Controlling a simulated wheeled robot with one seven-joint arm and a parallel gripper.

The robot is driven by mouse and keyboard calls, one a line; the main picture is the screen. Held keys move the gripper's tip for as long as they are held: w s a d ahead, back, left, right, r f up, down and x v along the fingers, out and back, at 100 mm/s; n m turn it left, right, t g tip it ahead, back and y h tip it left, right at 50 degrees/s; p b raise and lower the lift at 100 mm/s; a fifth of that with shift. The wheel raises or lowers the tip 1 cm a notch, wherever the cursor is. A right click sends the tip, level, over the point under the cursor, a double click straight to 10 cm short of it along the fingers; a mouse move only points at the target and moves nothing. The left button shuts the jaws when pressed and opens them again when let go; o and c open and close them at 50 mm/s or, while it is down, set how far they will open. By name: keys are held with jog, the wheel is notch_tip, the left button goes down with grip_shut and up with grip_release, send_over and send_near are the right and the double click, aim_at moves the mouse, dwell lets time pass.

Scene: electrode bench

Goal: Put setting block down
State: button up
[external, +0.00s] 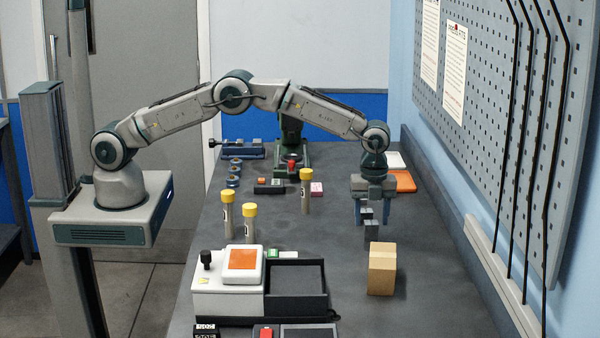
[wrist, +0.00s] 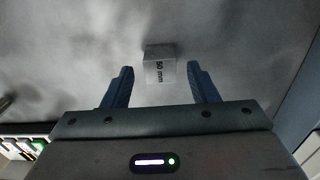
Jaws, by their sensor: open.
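The setting block is a small grey block marked "50 mm" (wrist: 160,66). In the wrist view it lies ahead of and between the two blue fingers of my gripper (wrist: 160,72), with a visible gap on each side. In the external view my gripper (external: 372,216) points down over the right part of the bench, fingers apart. A small dark grey block (external: 371,230) shows at its fingertips and appears to stand on the bench. Whether its underside fully touches the bench cannot be seen.
Yellow-capped tubes (external: 306,191) stand to the left. A white device with an orange top (external: 243,260) and a dark open tray (external: 297,287) sit at the front left. An orange tray (external: 404,182) lies behind.

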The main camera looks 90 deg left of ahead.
aim_at(371, 222)
notch_tip(371, 222, up, 10)
jog(key=b, duration=0.1)
jog(key=s+a+r+n+t, duration=0.1)
jog(key=s+a+r+n, duration=0.3)
jog(key=s+r, duration=0.4)
jog(key=s+a+r+n+t, duration=0.1)
jog(key=s+a+r+n, duration=0.35)
jog(key=s+r, duration=0.4)
jog(key=s+a+f+n, duration=0.1)
jog(key=s+f+n, duration=0.1)
jog(key=s, duration=0.7)
jog(key=s+a+f+n+t, duration=0.1)
jog(key=s+n, duration=0.3)
jog(key=s, duration=0.6)
jog(key=s+a+f+n, duration=0.1)
jog(key=s+f+n, duration=0.2)
jog(key=s, duration=0.6)
jog(key=shift+s+a+f+n+t, duration=0.25)
jog(key=shift+f+n+t, duration=0.1)
jog(key=shift+f, duration=0.2)
